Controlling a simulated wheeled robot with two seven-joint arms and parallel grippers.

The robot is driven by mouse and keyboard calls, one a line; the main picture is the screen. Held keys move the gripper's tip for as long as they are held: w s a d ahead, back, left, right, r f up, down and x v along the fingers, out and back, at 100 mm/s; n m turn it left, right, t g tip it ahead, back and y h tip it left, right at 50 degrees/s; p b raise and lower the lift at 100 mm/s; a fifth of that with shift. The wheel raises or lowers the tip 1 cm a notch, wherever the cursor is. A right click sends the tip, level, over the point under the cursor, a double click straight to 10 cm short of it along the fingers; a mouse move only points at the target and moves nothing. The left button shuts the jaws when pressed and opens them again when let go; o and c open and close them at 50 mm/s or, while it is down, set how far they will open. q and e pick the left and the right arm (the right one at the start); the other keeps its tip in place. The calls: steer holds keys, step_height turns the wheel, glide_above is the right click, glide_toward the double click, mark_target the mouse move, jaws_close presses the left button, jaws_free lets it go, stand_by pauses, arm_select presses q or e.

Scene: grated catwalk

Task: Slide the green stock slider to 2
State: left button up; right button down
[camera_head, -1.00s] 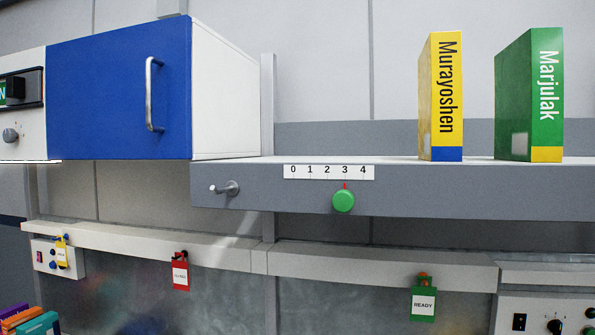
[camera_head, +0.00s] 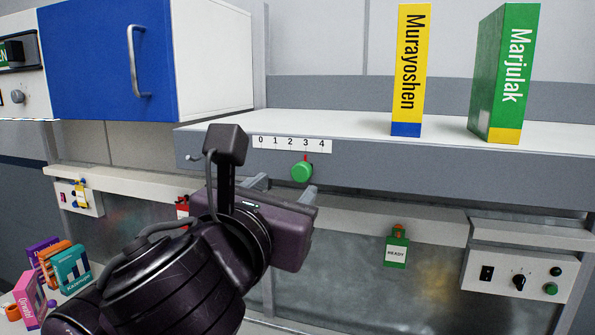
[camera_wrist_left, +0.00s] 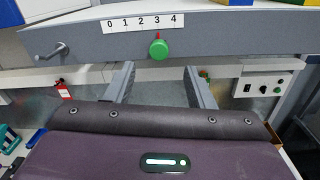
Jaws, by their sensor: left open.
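The green stock slider (camera_head: 302,171) is a round knob on the front edge of the grey shelf (camera_head: 400,168). Its red pointer stands at 3 on the white scale (camera_head: 292,144), numbered 0 to 4. The knob also shows in the left wrist view (camera_wrist_left: 158,49), with the scale (camera_wrist_left: 142,22) above it. My left gripper (camera_head: 284,188) is open and empty, just below and in front of the knob, not seen to touch it. In the left wrist view its two fingers (camera_wrist_left: 158,80) point toward the shelf edge, the knob ahead between their lines. My right gripper is not in view.
A yellow box (camera_head: 410,70) and a green box (camera_head: 504,75) stand on the shelf. A metal peg (camera_head: 194,158) sticks out left of the scale. A blue-doored cabinet (camera_head: 100,60) is at upper left. A green READY tag (camera_head: 397,250) hangs below; a control panel (camera_head: 520,280) is at lower right.

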mark_target(300, 173)
arm_select(q)
steer(key=x, duration=0.6)
steer(key=shift+w+a+f, duration=0.15)
steer(key=shift+w, duration=0.1)
steer(key=shift+w+d, duration=0.35)
steer(key=shift+w, duration=0.3)
steer(key=shift+c, duration=0.3)
jaws_close()
